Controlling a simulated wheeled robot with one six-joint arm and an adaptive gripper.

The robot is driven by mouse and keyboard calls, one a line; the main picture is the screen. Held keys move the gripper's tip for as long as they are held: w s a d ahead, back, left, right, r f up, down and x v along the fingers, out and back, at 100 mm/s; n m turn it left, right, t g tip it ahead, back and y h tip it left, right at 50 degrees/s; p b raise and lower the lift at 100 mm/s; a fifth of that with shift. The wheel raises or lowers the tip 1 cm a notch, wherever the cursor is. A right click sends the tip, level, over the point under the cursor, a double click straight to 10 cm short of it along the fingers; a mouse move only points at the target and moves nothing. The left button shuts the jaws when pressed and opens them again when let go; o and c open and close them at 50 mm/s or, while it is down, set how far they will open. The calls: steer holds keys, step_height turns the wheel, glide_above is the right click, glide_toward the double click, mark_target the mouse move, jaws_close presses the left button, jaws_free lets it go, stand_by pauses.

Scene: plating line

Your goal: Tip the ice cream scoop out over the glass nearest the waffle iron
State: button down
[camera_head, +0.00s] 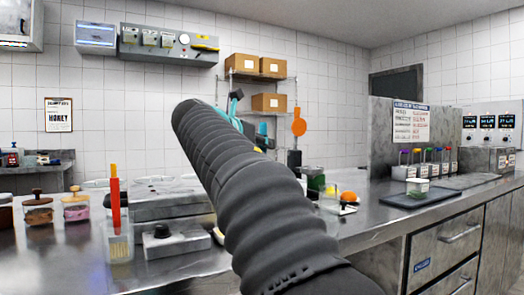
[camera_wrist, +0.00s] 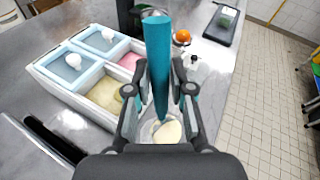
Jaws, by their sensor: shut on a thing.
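My gripper (camera_wrist: 160,95) is shut on the teal handle of the ice cream scoop (camera_wrist: 157,50). The handle stands up between the fingers in the wrist view. At its lower end a pale cream-coloured round mass (camera_wrist: 167,130) shows between the fingers, with a whitish rim around it. I cannot tell whether that rim is the scoop's bowl or a glass below. In the head view my arm hides most of the gripper; teal parts show behind it. I cannot make out the waffle iron or the glass nearest it with certainty.
A white ice cream box (camera_wrist: 70,95) with two lidded wells and open yellowish and pink wells stands left of my gripper. An orange (camera_head: 348,197) and a dark tray (camera_head: 405,200) lie on the counter to the right. Jars (camera_head: 76,208) stand at the left.

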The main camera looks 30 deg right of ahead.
steer(key=shift+s+a+m+t+h+b, duration=0.45)
steer(key=shift+s+m+t+h+b, duration=0.3)
steer(key=shift+b, duration=3.2)
steer(key=shift+s+a+f+m+t+h+b, duration=0.2)
steer(key=shift+s+a+m+h+b, duration=0.15)
steer(key=shift+s+m+h+b, duration=0.55)
steer(key=shift+s+a+f+m+t+h+b, duration=0.15)
steer(key=shift+s+a+m+h+b, duration=0.35)
steer(key=shift+h, duration=0.55)
steer(key=shift+s+a+f+m+t+h+b, duration=0.15)
steer(key=shift+s+a+m+t+h+b, duration=0.1)
steer(key=shift+s+m+h+b, duration=0.7)
steer(key=shift+w+r, duration=0.15)
step_height(320, 180, up, 6)
steer(key=p, duration=0.6)
